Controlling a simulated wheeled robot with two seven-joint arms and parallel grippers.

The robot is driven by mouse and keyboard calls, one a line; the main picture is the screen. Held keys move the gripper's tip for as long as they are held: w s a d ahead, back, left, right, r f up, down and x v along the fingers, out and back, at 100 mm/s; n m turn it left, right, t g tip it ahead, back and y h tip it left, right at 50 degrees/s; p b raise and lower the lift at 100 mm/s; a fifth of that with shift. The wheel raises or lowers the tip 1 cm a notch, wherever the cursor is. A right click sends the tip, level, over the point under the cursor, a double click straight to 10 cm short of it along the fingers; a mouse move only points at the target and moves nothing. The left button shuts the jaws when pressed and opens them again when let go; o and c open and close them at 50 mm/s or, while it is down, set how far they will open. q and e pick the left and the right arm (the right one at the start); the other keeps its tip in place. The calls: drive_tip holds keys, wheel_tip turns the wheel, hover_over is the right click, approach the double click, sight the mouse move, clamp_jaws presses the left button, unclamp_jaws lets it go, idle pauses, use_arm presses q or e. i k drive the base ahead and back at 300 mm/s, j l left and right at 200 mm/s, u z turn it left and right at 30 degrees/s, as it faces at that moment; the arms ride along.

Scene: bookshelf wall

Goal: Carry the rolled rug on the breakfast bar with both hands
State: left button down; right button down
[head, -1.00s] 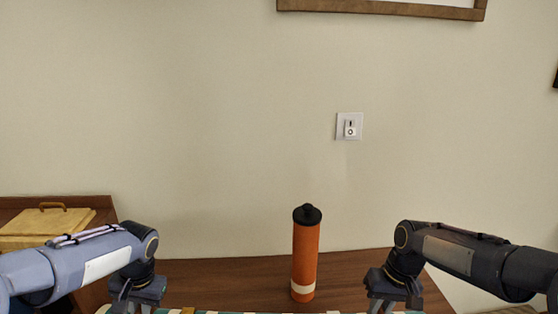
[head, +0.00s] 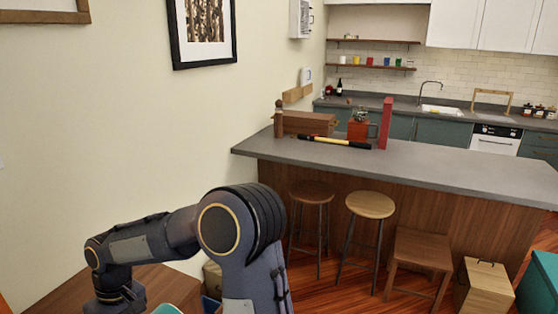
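The breakfast bar (head: 430,172) has a long grey top and brown wood panels, and runs from the wall to the right. I cannot make out a whole rolled rug in the head view.
The bar's right part is clear.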

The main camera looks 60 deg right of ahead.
sight(321, 152)
drive_tip(key=k+z, duration=0.4)
drive_tip(key=z, duration=1.2)
drive_tip(key=i+l+z, duration=0.1)
drive_tip(key=z, duration=0.3)
drive_tip(key=i+z, duration=0.2)
drive_tip(key=z, duration=0.2)
drive_tip(key=i+j, duration=0.1)
drive_tip(key=i, duration=0.65)
drive_tip(key=i+j, duration=0.1)
drive_tip(key=i, duration=0.65)
drive_tip(key=i+j, duration=0.1)
drive_tip(key=i, duration=0.65)
